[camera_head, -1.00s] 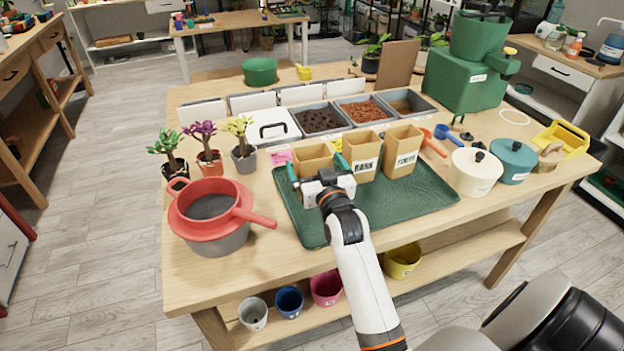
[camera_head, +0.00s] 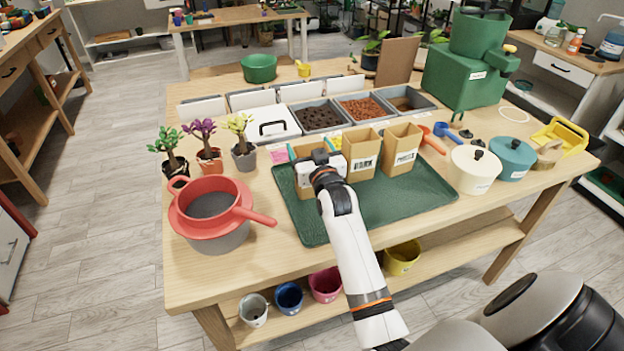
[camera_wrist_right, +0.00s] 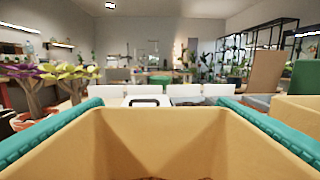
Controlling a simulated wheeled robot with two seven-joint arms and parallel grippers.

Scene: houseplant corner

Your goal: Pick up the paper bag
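Three tan paper bags stand on the green tray (camera_head: 420,205). The left bag (camera_head: 303,189) is partly hidden behind my right gripper (camera_head: 315,150). The middle bag (camera_head: 361,158) and right bag (camera_head: 401,151) carry white labels. My right gripper is open, its teal fingers on either side of the left bag. In the right wrist view, the left bag's open top (camera_wrist_right: 160,140) fills the space between the fingers; little or no gap shows, and its walls look undeformed. My left gripper is not in view.
A red-rimmed grey pot (camera_head: 215,215) stands left of the tray, with small potted plants behind it. Soil bins (camera_head: 320,118) stand behind the bags. Cream (camera_head: 472,170) and teal pots (camera_head: 512,158) stand at right. The tray's front is clear.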

